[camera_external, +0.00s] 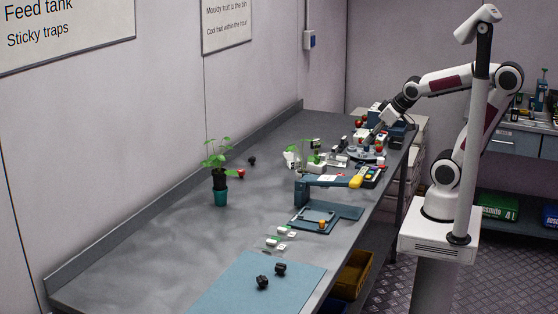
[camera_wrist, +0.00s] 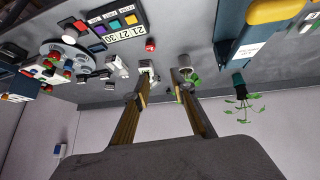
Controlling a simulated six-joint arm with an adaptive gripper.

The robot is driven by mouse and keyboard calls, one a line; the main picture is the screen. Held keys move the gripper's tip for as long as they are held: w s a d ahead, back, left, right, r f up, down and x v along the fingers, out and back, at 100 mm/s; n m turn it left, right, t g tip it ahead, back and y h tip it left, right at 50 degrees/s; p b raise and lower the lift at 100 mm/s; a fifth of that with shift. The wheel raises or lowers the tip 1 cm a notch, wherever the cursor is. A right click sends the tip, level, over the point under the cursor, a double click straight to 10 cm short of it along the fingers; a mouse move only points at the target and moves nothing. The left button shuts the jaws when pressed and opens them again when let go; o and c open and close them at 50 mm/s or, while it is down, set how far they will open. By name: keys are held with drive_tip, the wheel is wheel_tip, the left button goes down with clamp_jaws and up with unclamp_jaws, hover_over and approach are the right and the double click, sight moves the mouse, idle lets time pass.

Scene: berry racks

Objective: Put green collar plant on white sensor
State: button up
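A leafy plant in a dark pot with a teal lower part (camera_external: 220,190) stands upright near the wall; it also shows inverted at the right of the wrist view (camera_wrist: 239,84). A smaller green plant (camera_external: 312,158) stands by white pieces farther back. I cannot tell which plant has the green collar. A small white block (camera_wrist: 146,66) and a white-and-grey piece with green leaves (camera_wrist: 188,76) appear near my fingertips in the wrist view; I cannot tell which white item is the sensor. My gripper (camera_wrist: 162,88) is open and looks empty, over the bench's far end (camera_external: 368,140).
A blue stand with a yellow handle (camera_external: 356,181) stands mid-bench, right of the leafy plant. A round grey tray (camera_wrist: 72,55) with red fruit and a coloured-button panel (camera_wrist: 118,24) crowd the far end. A blue mat (camera_external: 235,285) with black knobs lies in front.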

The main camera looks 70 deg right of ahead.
drive_tip(key=s+a+g+y, duration=0.1)
drive_tip(key=s+a, duration=0.4)
drive_tip(key=s, duration=0.3)
drive_tip(key=shift+s+a+r+n+g+y, duration=0.15)
drive_tip(key=shift+a+n+g+y, duration=0.15)
drive_tip(key=shift+n+y, duration=0.1)
idle(0.7)
